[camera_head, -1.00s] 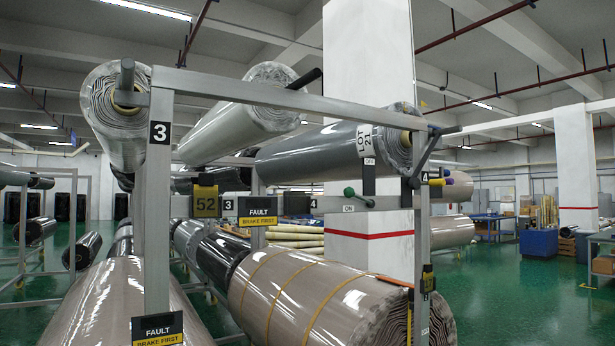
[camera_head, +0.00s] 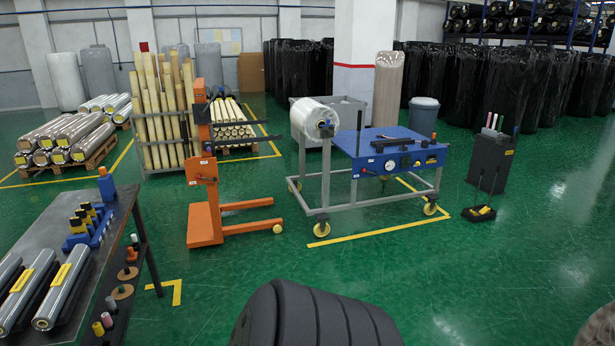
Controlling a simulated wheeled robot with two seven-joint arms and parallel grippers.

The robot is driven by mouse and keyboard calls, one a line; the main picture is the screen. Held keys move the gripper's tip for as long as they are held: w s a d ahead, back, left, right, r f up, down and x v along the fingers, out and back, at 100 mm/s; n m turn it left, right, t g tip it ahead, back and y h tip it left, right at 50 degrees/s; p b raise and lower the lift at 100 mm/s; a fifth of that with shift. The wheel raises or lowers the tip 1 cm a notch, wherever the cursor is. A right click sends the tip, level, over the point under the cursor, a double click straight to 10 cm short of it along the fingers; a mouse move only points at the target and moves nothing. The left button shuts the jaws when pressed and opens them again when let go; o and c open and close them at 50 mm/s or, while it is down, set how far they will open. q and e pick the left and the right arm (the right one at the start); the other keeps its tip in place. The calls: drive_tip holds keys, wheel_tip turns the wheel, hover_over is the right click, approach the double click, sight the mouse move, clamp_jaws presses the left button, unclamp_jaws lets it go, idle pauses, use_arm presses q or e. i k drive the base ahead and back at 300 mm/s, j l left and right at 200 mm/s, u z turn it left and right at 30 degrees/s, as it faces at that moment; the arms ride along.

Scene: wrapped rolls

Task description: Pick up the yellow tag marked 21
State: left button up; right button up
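I cannot make out a tag marked 21 in the head view. Silver wrapped rolls (camera_head: 64,290) lie on a dark table at the lower left, and a small yellow label (camera_head: 62,274) is on one of them; any number on it is too small to read. A small yellow piece (camera_head: 482,211) shows on a low black tray on the floor at the right; I cannot tell whether it is a tag. Neither of my grippers is in view.
The dark table (camera_head: 92,253) also holds a blue rack (camera_head: 88,228). An orange lifter (camera_head: 205,205) and a wheeled cart with a blue top (camera_head: 388,148) stand ahead. A black box stand (camera_head: 490,162) is at the right.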

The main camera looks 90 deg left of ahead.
sight(86, 218)
drive_tip(key=j+u, duration=0.15)
drive_tip(key=u, duration=1.9)
drive_tip(key=i+j+u, duration=0.1)
drive_tip(key=u, duration=0.3)
drive_tip(key=i+u, duration=0.15)
drive_tip(key=u, duration=0.3)
drive_tip(key=i+u, duration=0.1)
drive_tip(key=u, duration=0.3)
drive_tip(key=i+u, duration=0.15)
drive_tip(key=u, duration=0.25)
drive_tip(key=i+l+u, duration=0.1)
drive_tip(key=u, duration=0.35)
drive_tip(key=i+l+u, duration=0.4)
drive_tip(key=l, duration=0.2)
drive_tip(key=i+l+u, duration=0.4)
drive_tip(key=l, duration=0.25)
drive_tip(key=i+l, duration=0.1)
drive_tip(key=l, duration=0.4)
